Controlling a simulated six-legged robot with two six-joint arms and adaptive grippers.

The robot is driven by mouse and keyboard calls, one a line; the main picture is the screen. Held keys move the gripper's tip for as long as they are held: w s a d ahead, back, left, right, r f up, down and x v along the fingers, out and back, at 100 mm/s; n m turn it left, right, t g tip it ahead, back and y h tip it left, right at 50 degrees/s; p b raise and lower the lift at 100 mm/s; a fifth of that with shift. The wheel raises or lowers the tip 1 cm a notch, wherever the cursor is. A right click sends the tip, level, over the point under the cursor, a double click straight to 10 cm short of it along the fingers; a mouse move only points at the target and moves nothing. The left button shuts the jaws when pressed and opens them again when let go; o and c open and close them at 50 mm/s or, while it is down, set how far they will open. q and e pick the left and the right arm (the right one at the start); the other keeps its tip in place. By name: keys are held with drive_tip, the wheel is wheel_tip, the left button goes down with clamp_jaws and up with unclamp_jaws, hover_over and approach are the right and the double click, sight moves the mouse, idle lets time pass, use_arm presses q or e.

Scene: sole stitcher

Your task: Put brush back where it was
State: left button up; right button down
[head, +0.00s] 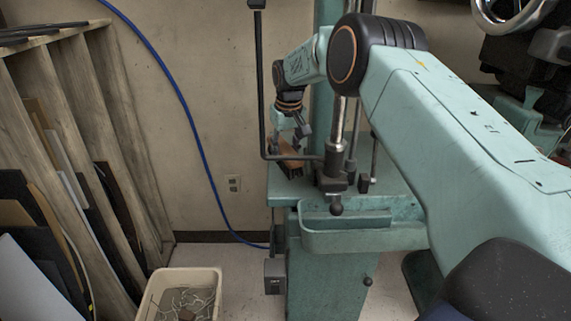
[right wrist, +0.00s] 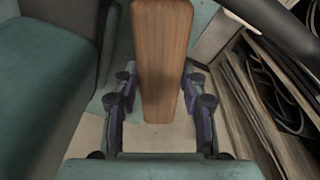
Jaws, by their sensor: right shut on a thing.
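The brush (head: 291,155) has a brown wooden body and a dark underside. It is at the back left corner of the green machine table (head: 390,202); I cannot tell whether it touches the top. My right gripper (head: 302,140) reaches down from above and is shut on the brush. In the right wrist view the flat wooden back of the brush (right wrist: 163,60) stands between the two fingers of the gripper (right wrist: 160,88). The black rod and post partly cover the brush area in the head view. My left gripper is not in view.
A black bent rod (head: 261,90) and a metal post (head: 336,155) stand close to the gripper. A green trough (head: 355,240) runs along the table's front. A bin with scraps (head: 205,275) stands on the floor. A wooden rack (head: 70,120) leans at left. A blue hose (head: 190,120) hangs behind.

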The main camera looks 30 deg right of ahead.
drive_tip(key=shift+d+f, duration=0.15)
drive_tip(key=shift+f, duration=0.15)
wheel_tip(320, 180, down, 3)
drive_tip(key=shift+d+f+b, duration=0.1)
drive_tip(key=shift+f+b, duration=0.05)
drive_tip(key=shift+b, duration=0.3)
drive_tip(key=shift+w+f, duration=0.1)
drive_tip(key=shift+f, duration=0.05)
drive_tip(key=shift+s+f, duration=0.15)
drive_tip(key=shift+s, duration=0.05)
drive_tip(key=c, duration=0.7)
unclamp_jaws()
drive_tip(key=shift+w, duration=0.1)
drive_tip(key=shift+c, duration=0.2)
